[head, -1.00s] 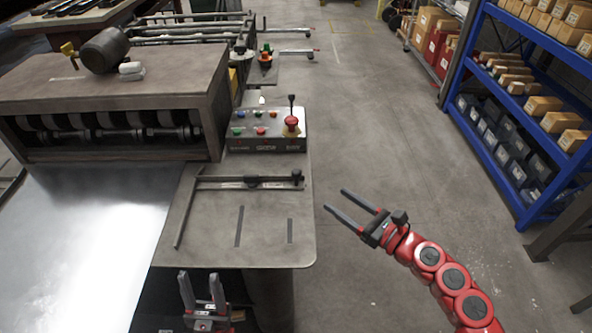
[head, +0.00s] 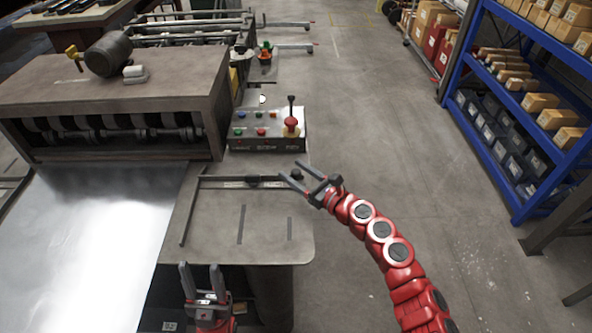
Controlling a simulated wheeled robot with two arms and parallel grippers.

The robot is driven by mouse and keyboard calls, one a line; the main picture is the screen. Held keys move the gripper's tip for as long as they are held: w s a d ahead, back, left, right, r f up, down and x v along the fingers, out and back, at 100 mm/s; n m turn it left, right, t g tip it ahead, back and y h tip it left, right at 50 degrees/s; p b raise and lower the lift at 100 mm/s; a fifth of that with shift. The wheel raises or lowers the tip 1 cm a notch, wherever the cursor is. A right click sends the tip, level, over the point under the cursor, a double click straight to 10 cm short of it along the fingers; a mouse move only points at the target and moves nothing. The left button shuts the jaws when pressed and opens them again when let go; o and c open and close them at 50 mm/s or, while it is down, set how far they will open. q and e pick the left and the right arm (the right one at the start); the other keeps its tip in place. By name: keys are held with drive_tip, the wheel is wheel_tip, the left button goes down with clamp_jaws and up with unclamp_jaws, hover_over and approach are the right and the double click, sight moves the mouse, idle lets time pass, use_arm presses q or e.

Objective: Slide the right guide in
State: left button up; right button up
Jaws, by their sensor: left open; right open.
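The right guide (head: 189,212) is a dark L-shaped bar on the machine's side table, its long arm lying along the right edge of the metal sheet (head: 85,245). Its cross rail (head: 225,182) runs right to a dark knob (head: 297,174) near the table's right edge. My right gripper (head: 293,172) is open, its fingers at the knob from the right; I cannot tell whether they touch it. My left gripper (head: 201,270) is open and empty at the front edge of the side table, below the guide.
A control box (head: 266,131) with coloured buttons and a red-based lever stands just behind the rail. The roller machine (head: 115,105) is at the left back. Blue shelving (head: 520,110) stands at the right, with clear floor between.

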clamp_jaws()
idle(0.3)
idle(1.1)
